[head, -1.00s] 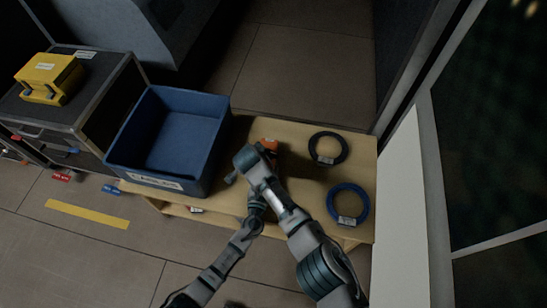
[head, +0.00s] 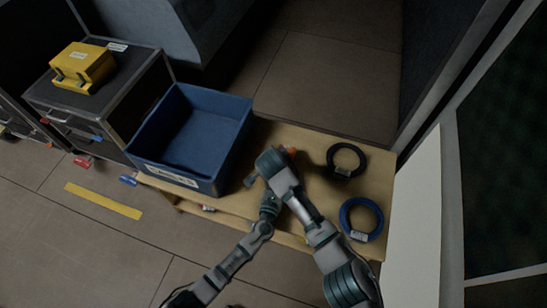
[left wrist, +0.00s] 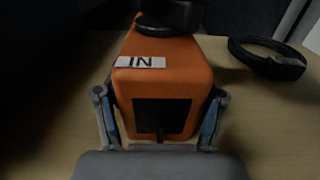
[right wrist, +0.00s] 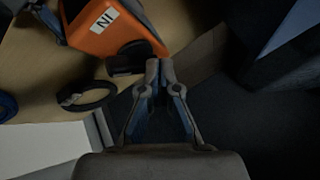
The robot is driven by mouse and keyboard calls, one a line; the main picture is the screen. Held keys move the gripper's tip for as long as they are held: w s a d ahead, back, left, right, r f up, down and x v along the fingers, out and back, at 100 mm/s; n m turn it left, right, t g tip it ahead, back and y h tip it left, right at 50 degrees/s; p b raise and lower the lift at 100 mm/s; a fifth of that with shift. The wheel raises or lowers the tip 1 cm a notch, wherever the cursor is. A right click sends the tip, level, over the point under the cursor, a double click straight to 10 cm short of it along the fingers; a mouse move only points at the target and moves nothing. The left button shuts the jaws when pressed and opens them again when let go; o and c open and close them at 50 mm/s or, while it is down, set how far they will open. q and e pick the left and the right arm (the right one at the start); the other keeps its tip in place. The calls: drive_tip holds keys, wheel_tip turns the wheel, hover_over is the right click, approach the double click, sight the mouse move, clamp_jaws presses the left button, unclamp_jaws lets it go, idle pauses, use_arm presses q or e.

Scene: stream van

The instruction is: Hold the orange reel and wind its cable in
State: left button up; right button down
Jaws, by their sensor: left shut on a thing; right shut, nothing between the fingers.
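The orange reel (left wrist: 185,58) stands on the wooden table, with a white "IN" label and a dark front panel. My left gripper (left wrist: 160,98) is shut on it, one finger at each side. A black part (left wrist: 168,18), perhaps the crank, sits at its far upper end. In the head view only a bit of the reel (head: 292,152) shows behind my right arm. My right gripper (right wrist: 160,66) is shut and empty. Its tips are close to the black part (right wrist: 128,60) in the right wrist view; I cannot tell whether they touch. I see no loose cable.
A black cable ring (head: 331,157) and a blue cable ring (head: 343,216) lie on the right of the table (head: 320,195). A blue bin (head: 205,183) stands at its left end. A yellow box (head: 80,66) sits on a dark case (head: 122,72). A pale panel borders the right.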

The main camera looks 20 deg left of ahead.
drive_tip(key=a+v, duration=0.1)
drive_tip(key=v, duration=0.6)
drive_tip(key=shift+d, duration=0.35)
drive_tip(key=c, duration=1.5)
unclamp_jaws()
drive_tip(key=shift+s+r, duration=0.1)
drive_tip(key=shift+r, duration=0.15)
drive_tip(key=shift+c, duration=0.2)
drive_tip(key=o, duration=0.4)
drive_tip(key=shift+d+r+n, duration=0.15)
drive_tip(key=shift+r+n, duration=0.05)
drive_tip(key=shift+n, duration=0.1)
drive_tip(key=shift+o, duration=0.2)
drive_tip(key=shift+w+d+r+n+t, duration=0.2)
drive_tip(key=shift+w+n+t, duration=0.1)
drive_tip(key=shift+n, duration=0.4)
drive_tip(key=s+d+f+m+t+y, duration=0.1)
drive_tip(key=d+f+m+t+y, duration=0.35)
drive_tip(key=m, duration=2.05)
drive_tip(key=shift+g+y, duration=0.45)
drive_tip(key=shift+g, duration=0.1)
drive_tip(key=w+a+f, duration=0.1)
drive_tip(key=w+f, duration=0.1)
drive_tip(key=w+a+f, duration=0.1)
drive_tip(key=w+f, duration=0.1)
drive_tip(key=w, duration=0.1)
drive_tip(key=w+a+f, duration=0.2)
drive_tip(key=w, duration=0.1)
drive_tip(key=shift+f, duration=0.3)
